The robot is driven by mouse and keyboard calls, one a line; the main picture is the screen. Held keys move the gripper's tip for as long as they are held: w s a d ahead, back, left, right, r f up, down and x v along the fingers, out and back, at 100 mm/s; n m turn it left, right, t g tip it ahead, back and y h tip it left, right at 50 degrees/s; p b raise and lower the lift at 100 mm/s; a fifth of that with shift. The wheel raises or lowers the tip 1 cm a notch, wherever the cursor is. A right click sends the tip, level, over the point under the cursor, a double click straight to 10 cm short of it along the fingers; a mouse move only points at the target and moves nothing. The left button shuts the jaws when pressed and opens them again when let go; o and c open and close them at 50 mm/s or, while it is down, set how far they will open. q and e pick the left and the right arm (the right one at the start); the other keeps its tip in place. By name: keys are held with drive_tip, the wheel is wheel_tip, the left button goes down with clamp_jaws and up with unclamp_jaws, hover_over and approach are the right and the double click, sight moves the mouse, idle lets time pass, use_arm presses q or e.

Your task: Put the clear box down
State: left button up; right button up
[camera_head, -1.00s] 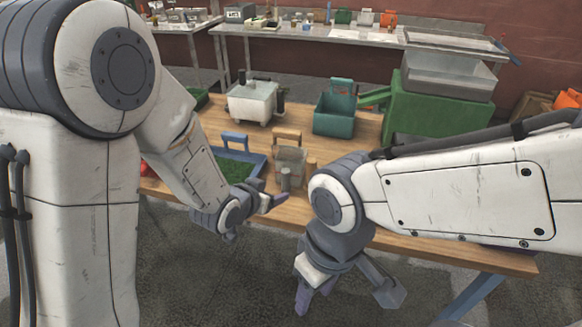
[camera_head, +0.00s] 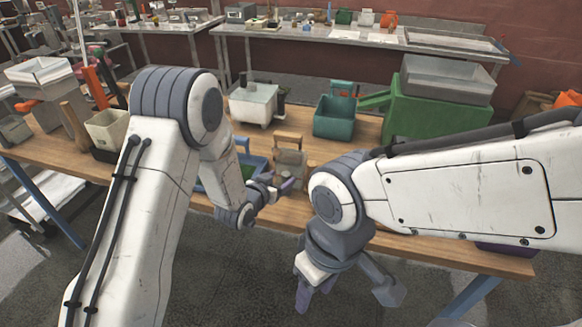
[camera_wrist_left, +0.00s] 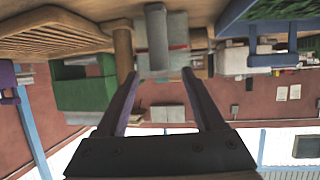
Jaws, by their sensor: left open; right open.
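The clear box (camera_head: 291,163), greyish and see-through with a wooden handle bar behind it, stands on the wooden table near its front edge. My left gripper (camera_head: 283,188) is just in front of the box. In the left wrist view, which is upside down, my left gripper (camera_wrist_left: 159,76) has its fingers apart with no object visibly held. The clear box (camera_wrist_left: 178,42) and a grey upright post (camera_wrist_left: 157,38) show beyond the fingertips; whether they touch is unclear. My right gripper (camera_head: 346,295) is open and empty, in front of the table and below its edge.
A blue tray (camera_head: 258,160) with green contents is left of the box. A teal bin (camera_head: 333,118), a white container (camera_head: 252,104) and a green block (camera_head: 437,112) stand behind. A beige bin (camera_head: 108,130) is at the left.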

sight(291, 173)
use_arm(q)
drive_tip(key=shift+x, duration=1.15)
clamp_jaws()
drive_tip(key=shift+r, duration=0.15)
